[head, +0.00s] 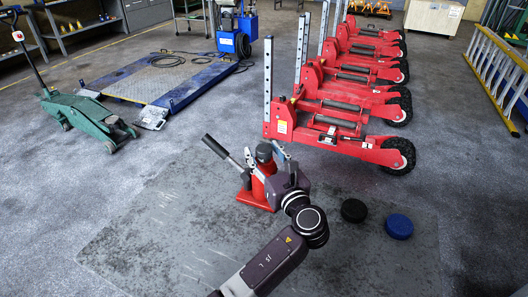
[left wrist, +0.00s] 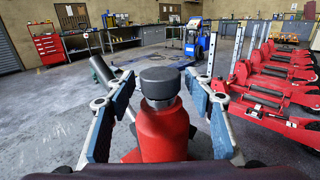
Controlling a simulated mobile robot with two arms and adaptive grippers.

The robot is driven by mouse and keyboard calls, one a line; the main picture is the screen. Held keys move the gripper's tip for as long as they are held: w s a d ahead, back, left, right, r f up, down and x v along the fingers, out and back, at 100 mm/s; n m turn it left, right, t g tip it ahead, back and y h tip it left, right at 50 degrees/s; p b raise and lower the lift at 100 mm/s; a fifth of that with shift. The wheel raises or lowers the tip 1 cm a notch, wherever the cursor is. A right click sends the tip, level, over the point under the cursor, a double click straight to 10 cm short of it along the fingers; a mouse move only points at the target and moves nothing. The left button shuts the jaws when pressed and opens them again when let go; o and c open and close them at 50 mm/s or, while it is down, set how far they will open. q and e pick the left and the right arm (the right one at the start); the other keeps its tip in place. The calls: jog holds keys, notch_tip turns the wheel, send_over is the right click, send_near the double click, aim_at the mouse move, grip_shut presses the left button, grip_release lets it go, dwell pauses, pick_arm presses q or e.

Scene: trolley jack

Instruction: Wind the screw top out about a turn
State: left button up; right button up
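A red bottle jack (head: 256,194) stands upright on the dark floor patch; it fills the lower middle of the left wrist view (left wrist: 162,135). Its dark grey round screw top (left wrist: 160,82) sits on a short, narrower neck. In the head view the top (head: 264,151) shows between the finger parts. My left gripper (left wrist: 160,76) is open, with one blue-padded finger on each side of the screw top. Gaps show between both pads and the top, so I see no contact. My arm hides part of the jack in the head view. My right gripper is in neither view.
The jack's lever (head: 220,149) slants up to the left. A black disc (head: 354,210) and a blue disc (head: 398,226) lie to the right. Red wheeled lift units (head: 340,130) stand behind. A green trolley jack (head: 85,115) is far left. Floor in front-left is clear.

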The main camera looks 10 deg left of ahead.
aim_at(264, 148)
pick_arm(q)
jog(key=shift+r, duration=5.1)
